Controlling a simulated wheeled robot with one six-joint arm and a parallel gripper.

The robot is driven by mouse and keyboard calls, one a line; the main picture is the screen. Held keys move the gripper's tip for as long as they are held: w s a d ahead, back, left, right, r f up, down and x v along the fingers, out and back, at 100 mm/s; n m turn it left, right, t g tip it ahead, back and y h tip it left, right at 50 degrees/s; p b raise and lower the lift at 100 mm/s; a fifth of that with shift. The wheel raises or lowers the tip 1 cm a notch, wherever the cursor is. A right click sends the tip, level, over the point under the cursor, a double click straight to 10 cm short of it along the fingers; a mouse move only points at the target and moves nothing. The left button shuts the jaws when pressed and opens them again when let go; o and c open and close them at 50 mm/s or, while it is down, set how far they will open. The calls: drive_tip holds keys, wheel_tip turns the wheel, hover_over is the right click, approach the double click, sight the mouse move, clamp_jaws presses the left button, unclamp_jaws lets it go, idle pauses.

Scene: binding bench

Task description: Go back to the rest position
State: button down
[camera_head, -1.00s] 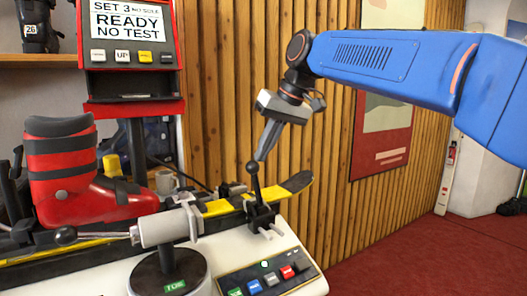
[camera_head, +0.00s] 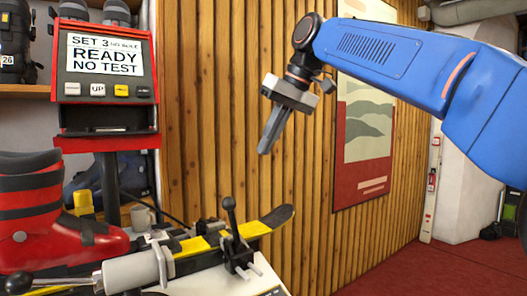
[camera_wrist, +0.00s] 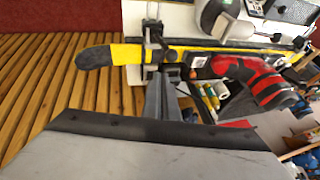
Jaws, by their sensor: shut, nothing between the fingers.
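My gripper (camera_head: 266,150) hangs from my blue arm in the upper middle of the head view, in front of the wood-slat wall. Its fingers are shut, point down and left, and hold nothing. It is above and clear of the black lever (camera_head: 231,212) and the yellow-and-black ski (camera_head: 205,243) on the bench. In the wrist view the shut fingers (camera_wrist: 157,90) show in front of the ski (camera_wrist: 120,54), which lies beyond them.
A red boot (camera_head: 50,215) stands at the left beside a silver cylinder (camera_head: 130,273). A display (camera_head: 104,55) reads "SET 3", "READY", "NO TEST". A cup (camera_head: 143,215) stands behind the bench. A framed poster (camera_head: 365,120) hangs behind my arm. Red floor (camera_head: 420,275) is open at right.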

drive_tip(key=shift+d, duration=0.1)
drive_tip(key=s+d+f+m+t+h, duration=0.1)
drive_tip(key=s+d+f+m, duration=0.1)
drive_tip(key=s+d+f, duration=0.5)
drive_tip(key=s+d+f+m+t+h, duration=0.1)
drive_tip(key=s+d+f+m+h, duration=0.15)
drive_tip(key=d+f, duration=0.85)
drive_tip(key=s+d+f, duration=0.3)
drive_tip(key=s+f, duration=0.2)
drive_tip(key=f, duration=0.3)
drive_tip(key=s+d+f+m+h, duration=0.1)
drive_tip(key=s+d+f, duration=0.2)
drive_tip(key=f, duration=0.6)
drive_tip(key=s+d+f, duration=0.3)
drive_tip(key=s+f, duration=0.4)
drive_tip(key=f, duration=0.1)
drive_tip(key=shift+s+f+m, duration=0.25)
drive_tip(key=shift+s+m, duration=0.1)
drive_tip(key=shift+s, duration=0.05)
drive_tip(key=shift+h, duration=0.25)
